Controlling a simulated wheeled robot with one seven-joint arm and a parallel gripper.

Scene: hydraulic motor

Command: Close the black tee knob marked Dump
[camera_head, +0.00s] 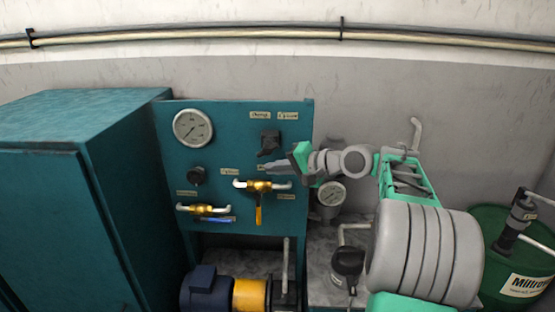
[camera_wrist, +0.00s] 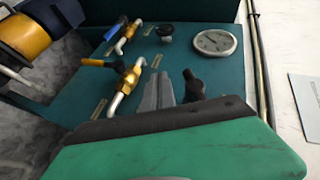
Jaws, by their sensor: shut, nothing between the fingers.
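The black tee knob (camera_head: 268,142) sits on the teal panel (camera_head: 232,150), below a pair of small labels (camera_head: 260,115) that look too small to read surely. Its grip looks tilted, not level. My gripper (camera_head: 267,168) is just below the knob, fingers pointing left across the panel. In the wrist view my gripper (camera_wrist: 160,76) is shut and empty, with the black tee knob (camera_wrist: 194,86) close to the right of the fingers. I cannot tell whether they touch. The knob's base is partly hidden behind my gripper body in the wrist view.
A brass valve with a yellow handle (camera_head: 259,207) lies just below my gripper; another with a blue handle (camera_head: 216,219) is lower left. A round black knob (camera_head: 197,175) and a pressure gauge (camera_head: 192,128) are left. A second gauge (camera_head: 331,194) stands right of the panel.

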